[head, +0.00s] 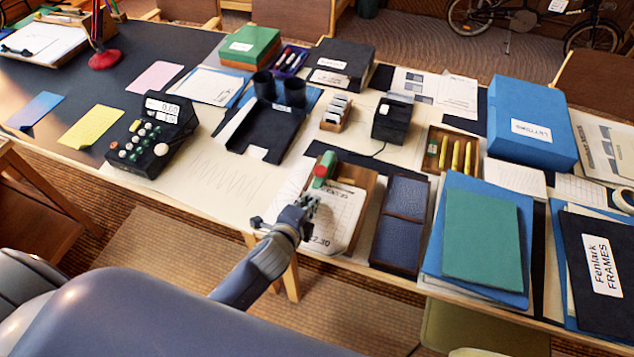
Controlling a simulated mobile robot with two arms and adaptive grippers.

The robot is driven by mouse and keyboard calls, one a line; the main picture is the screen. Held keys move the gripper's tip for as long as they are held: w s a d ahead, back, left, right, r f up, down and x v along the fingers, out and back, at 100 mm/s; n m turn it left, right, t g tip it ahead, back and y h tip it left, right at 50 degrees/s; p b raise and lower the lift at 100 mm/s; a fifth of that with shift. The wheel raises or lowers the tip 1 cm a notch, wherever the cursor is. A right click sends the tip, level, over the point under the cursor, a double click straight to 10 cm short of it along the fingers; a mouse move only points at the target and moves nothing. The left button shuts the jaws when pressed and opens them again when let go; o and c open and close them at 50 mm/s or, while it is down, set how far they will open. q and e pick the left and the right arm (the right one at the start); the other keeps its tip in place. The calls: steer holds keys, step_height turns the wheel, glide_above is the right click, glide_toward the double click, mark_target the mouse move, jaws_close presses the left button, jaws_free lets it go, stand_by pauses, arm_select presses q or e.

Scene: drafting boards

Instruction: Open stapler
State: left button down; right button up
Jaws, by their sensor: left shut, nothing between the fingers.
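A green and red stapler (326,165) lies at the top edge of a wooden board with a white sheet (338,215), near the front of the table. It is small in view, and I cannot tell whether its top arm is raised. My left gripper (309,203) is over the left side of the sheet, just below the stapler in the picture. Its fingers look shut and empty, and a gap shows between it and the stapler. My right gripper is not in view.
A dark blue case (401,222) lies right of the board, then a green folder (481,238) on blue ones. A black desk calculator (152,135) stands left. A black tray (262,128) and card box (336,111) stand behind. Bare cream paper lies left of the gripper.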

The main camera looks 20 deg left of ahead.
arm_select(q)
steer(key=shift+w, duration=1.2)
steer(key=shift+w+r, duration=0.1)
steer(key=shift+r, duration=0.1)
